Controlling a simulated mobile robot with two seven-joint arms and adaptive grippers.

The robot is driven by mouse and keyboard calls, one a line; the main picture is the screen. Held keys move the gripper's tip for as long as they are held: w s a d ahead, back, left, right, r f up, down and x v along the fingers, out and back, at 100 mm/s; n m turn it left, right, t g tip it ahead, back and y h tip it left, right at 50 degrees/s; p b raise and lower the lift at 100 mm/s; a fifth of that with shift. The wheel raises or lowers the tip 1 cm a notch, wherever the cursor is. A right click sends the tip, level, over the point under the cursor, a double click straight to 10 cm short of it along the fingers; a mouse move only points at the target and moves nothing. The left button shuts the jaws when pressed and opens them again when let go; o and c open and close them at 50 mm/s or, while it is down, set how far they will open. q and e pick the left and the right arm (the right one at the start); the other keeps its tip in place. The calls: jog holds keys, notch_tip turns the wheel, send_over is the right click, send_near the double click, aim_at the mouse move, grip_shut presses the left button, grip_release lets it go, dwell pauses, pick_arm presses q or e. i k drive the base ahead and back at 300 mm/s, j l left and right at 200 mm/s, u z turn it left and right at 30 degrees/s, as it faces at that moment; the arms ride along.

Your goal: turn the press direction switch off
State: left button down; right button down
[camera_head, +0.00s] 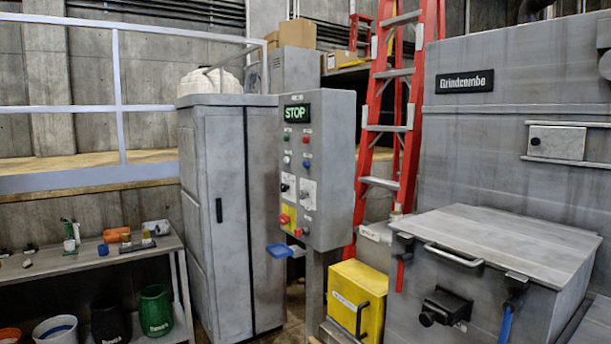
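A grey control panel (318,160) stands upright on a post in the middle of the view, with a lit green STOP sign (296,113) at its top. Below are small green, red, white and blue buttons. Lower down are two white plates with black switches, a left one (286,188) and a right one (307,195). A red knob on a yellow plate (287,217) sits below them. The labels are too small to read, so I cannot tell which switch is the press direction switch or how it is set. Neither gripper is in view.
A grey cabinet (225,220) stands left of the panel. A blue-topped part (281,251) juts out below the panel. A yellow box (357,303), red ladder (393,110) and grey Grindcombo machine (480,160) are at right. A cluttered workbench (100,258) is at left.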

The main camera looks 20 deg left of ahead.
aim_at(284, 187)
jog(key=i+j+u, duration=0.1)
jog(key=i+j, duration=0.9)
jog(key=i, duration=0.15)
